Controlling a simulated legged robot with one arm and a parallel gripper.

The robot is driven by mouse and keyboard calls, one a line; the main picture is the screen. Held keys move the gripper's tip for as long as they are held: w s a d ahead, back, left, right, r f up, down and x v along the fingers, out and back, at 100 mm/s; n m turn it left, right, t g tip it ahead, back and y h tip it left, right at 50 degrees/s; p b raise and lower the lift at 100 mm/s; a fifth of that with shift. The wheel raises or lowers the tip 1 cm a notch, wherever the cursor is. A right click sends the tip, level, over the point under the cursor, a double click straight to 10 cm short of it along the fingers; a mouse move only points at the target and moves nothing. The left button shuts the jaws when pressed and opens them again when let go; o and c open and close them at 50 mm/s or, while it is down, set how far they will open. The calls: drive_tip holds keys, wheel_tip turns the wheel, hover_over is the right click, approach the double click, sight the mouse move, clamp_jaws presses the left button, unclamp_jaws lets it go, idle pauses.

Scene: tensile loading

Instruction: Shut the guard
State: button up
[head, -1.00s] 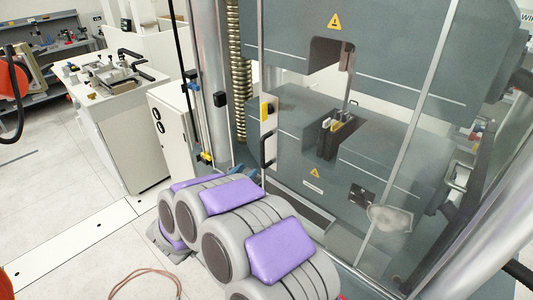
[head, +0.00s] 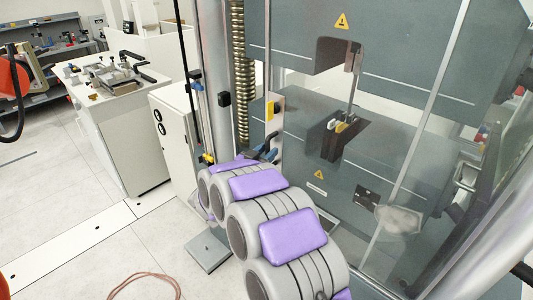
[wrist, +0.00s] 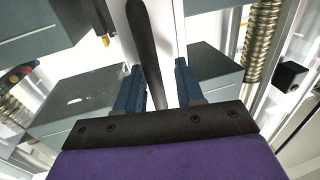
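The guard (head: 410,150) is a clear panel with pale metal edges in front of the grey testing machine. Its upright black handle (wrist: 148,50) shows in the wrist view, fixed along a white edge strip. A gap shows on the right finger's side. Contact on the left finger's side is unclear.
The testing machine (head: 400,85) holds a thin upright specimen (head: 353,88) between its jaws. A round metal column (head: 213,90) and a coiled spring-like cover (head: 239,75) stand left of the guard. A white cabinet (head: 172,125) is farther left. The floor at lower left is mostly clear.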

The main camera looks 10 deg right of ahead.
drive_tip(key=shift+a, duration=0.2)
drive_tip(key=shift+c, duration=0.4)
drive_tip(key=shift+d, duration=0.55)
drive_tip(key=c, duration=0.5)
drive_tip(key=shift+s, duration=0.1)
clamp_jaws()
drive_tip(key=shift+a, duration=0.15)
